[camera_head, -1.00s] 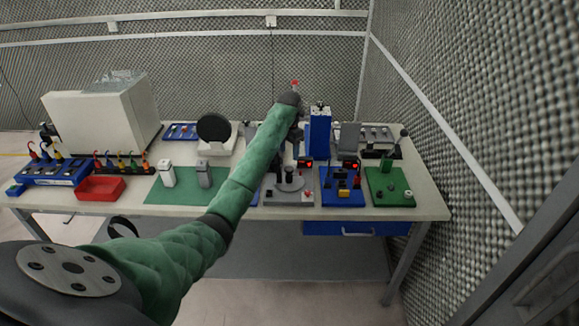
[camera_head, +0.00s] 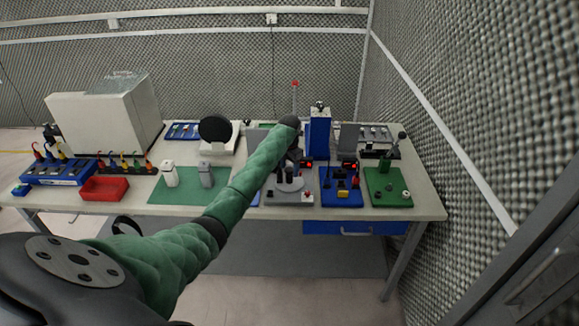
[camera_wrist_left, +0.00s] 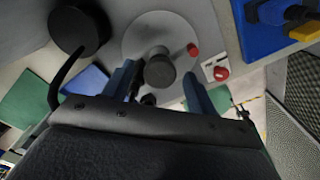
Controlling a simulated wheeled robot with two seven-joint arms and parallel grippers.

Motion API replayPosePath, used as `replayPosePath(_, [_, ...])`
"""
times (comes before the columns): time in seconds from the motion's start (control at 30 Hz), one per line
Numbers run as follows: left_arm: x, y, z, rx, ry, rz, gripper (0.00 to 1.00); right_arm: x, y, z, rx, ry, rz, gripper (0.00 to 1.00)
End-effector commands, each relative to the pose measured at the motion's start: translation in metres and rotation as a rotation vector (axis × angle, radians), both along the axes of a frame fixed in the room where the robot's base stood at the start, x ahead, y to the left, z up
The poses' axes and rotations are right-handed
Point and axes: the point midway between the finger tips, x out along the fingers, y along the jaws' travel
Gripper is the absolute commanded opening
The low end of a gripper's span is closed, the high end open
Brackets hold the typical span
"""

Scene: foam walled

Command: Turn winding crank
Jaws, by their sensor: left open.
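The winding crank unit is a grey station (camera_head: 289,197) with a round disc, right of centre on the bench in the head view. In the left wrist view its pale disc (camera_wrist_left: 137,42) carries a dark grey round knob (camera_wrist_left: 160,72) and a small red knob (camera_wrist_left: 193,49). My left gripper (camera_wrist_left: 161,82) is open above the disc, with one finger on each side of the dark knob in the picture. I cannot tell whether the fingers touch it. In the head view, my arm hides part of the gripper. My right gripper is not in view.
A red button (camera_wrist_left: 221,72) and a black cylinder (camera_wrist_left: 78,28) stand close to the disc. A blue station (camera_head: 341,198) and a green station (camera_head: 388,200) with a lever stand to the right. A tall blue block (camera_head: 319,133) stands behind. A red tray (camera_head: 105,196) is far left.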

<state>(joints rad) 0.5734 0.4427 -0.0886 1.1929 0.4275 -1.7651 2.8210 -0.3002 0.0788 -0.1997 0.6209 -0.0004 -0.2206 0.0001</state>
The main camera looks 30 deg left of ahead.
Motion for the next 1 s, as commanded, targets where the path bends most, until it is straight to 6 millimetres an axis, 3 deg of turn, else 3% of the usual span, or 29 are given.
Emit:
replayPosePath(0.1, [-0.0001,0.0000,-0.0001,0.000,0.000,0.000,0.54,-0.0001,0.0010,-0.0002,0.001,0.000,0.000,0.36])
replayPosePath(0.3, [0.0000,0.0000,0.0000,0.000,0.000,0.000,0.14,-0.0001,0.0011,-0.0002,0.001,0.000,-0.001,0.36])
replayPosePath(0.67, [0.0001,0.0000,0.0003,0.000,0.000,-0.024,0.13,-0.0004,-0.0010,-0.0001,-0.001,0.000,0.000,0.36])
replayPosePath(1.0, [0.0004,-0.0004,0.0005,-0.001,-0.002,-0.147,0.13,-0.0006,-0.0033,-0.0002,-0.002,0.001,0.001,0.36])
